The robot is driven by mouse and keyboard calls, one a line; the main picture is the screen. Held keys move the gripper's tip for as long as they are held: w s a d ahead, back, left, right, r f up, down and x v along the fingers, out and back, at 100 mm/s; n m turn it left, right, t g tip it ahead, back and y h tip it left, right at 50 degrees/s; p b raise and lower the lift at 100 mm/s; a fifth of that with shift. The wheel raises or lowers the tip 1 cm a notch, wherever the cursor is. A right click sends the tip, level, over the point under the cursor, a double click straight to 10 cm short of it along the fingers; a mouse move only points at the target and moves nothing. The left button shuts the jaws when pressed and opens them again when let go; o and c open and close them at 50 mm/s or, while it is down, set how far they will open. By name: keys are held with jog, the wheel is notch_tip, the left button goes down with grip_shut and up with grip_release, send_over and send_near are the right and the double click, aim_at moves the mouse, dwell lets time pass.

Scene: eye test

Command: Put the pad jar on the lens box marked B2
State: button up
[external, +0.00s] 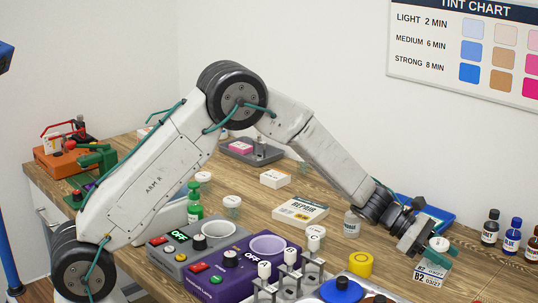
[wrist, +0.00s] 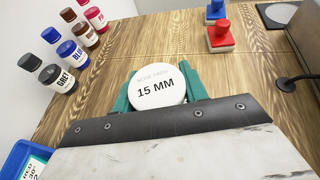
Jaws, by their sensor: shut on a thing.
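My gripper (external: 437,254) is at the right of the table, pointing down, with its teal fingers shut on the pad jar. The pad jar shows its round white lid (external: 439,243); in the wrist view the lid (wrist: 158,88) reads "NOSE PADS 15 MM" and sits between the fingers. The box is hidden in the wrist view.
Dark, blue and red bottles (external: 512,236) stand to the right. A blue tray (external: 437,215) lies behind the gripper. Red and blue stamps (wrist: 220,36) show in the wrist view. A purple machine (external: 240,275) and a yellow roll (external: 360,263) stand left of the gripper.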

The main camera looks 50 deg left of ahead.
jog(key=shift+f, duration=0.3)
jog(key=o, duration=1)
jog(key=shift+f, duration=0.1)
